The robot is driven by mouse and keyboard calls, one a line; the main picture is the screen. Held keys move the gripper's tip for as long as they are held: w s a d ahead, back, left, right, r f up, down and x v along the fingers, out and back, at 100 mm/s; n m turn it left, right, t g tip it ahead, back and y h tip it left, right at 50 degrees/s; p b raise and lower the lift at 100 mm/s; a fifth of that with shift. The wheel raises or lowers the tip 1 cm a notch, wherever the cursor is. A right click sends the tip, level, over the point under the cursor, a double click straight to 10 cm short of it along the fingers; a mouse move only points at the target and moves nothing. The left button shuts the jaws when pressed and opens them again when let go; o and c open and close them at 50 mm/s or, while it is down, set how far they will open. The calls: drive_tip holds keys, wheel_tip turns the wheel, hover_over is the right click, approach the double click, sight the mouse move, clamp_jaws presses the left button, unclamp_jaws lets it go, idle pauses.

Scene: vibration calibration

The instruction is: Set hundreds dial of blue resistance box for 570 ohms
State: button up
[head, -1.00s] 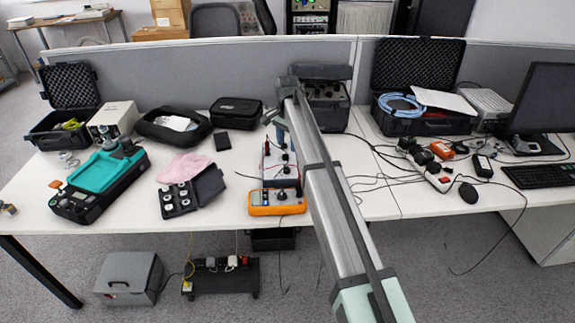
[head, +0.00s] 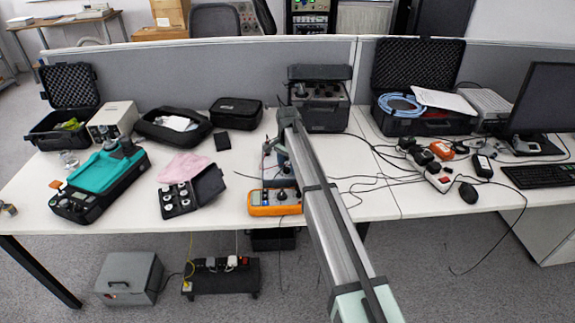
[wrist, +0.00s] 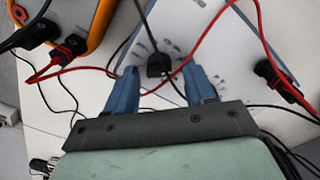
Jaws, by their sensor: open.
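A box with a pale panel and small dark markings (wrist: 190,35) fills the upper middle of the wrist view. It appears to be the resistance box; its dial numbers are too blurred to read. My gripper (wrist: 162,78) has two blue fingers spread apart over the panel's near part. A black fitting (wrist: 159,66) shows between the fingers, with a dark cable running up from it; I cannot tell whether it is a plug or a knob. No contact with it is visible. In the head view my arm hides most of the box.
An orange meter (head: 275,202) stands at the table's front edge; it also shows in the wrist view (wrist: 85,15). Red and black leads (wrist: 100,68) cross near my fingers. A black case with weights (head: 190,190) lies to the left. Loose cables lie to the right.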

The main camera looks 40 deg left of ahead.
clamp_jaws()
idle(0.4)
drive_tip(key=shift+n, duration=0.3)
drive_tip(key=shift+a+n, duration=0.1)
drive_tip(key=shift+n, duration=2.4)
unclamp_jaws()
